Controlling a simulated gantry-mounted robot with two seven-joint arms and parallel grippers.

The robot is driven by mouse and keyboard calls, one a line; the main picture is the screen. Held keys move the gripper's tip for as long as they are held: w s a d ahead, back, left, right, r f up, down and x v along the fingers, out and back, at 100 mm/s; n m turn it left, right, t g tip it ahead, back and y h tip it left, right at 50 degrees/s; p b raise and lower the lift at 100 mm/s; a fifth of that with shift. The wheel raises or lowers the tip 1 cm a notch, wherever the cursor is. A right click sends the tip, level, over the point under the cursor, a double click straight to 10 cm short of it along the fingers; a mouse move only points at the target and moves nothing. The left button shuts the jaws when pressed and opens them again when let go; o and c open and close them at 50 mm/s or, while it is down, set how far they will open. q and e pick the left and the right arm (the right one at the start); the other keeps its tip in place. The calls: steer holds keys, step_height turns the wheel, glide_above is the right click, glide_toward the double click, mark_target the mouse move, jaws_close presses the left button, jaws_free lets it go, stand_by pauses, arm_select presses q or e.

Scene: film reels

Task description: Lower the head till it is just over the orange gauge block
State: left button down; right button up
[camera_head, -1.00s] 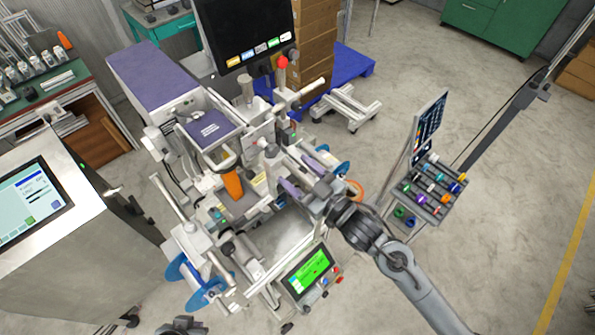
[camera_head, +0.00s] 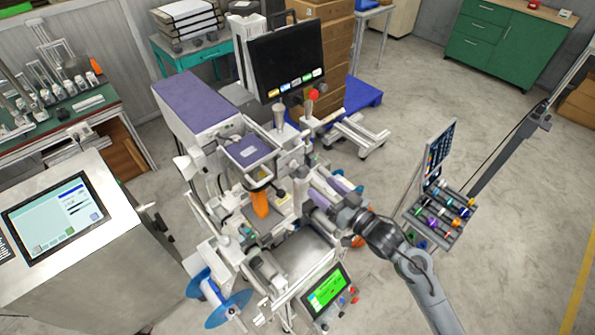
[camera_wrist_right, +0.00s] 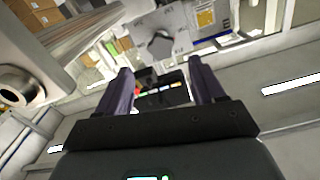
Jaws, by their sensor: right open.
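The orange gauge block (camera_head: 260,204) stands in the middle of the printing machine, below the head (camera_head: 250,152) with its purple top plate. From this angle I cannot tell the gap between the head and the block. My right gripper (camera_head: 317,200) is to the right of the block, at the machine's front right side. In the right wrist view its two purple fingers (camera_wrist_right: 158,88) are apart with nothing between them. A grey knob (camera_wrist_right: 160,45) on a marked light panel shows ahead of the fingers. My left gripper is out of view.
A black monitor (camera_head: 286,60) stands behind the head. A small green-lit panel (camera_head: 326,290) is at the machine's front, with blue reels (camera_head: 228,308) at lower left. A rack of coloured spools (camera_head: 440,214) stands right of my arm. Open floor lies further right.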

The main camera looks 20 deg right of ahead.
mark_target(305, 174)
steer(key=x, duration=0.8)
steer(key=shift+w+a+p, duration=0.25)
steer(key=shift+w+p, duration=0.05)
steer(key=shift+p, duration=0.05)
steer(key=c, duration=1.1)
steer(key=shift+o, duration=0.2)
steer(key=n, duration=0.3)
steer(key=shift+n, duration=0.4)
steer(key=shift+r+n, duration=0.15)
steer(key=shift+n, duration=0.25)
steer(key=o, duration=1.1)
steer(key=shift+c, duration=0.2)
steer(key=shift+s, duration=0.1)
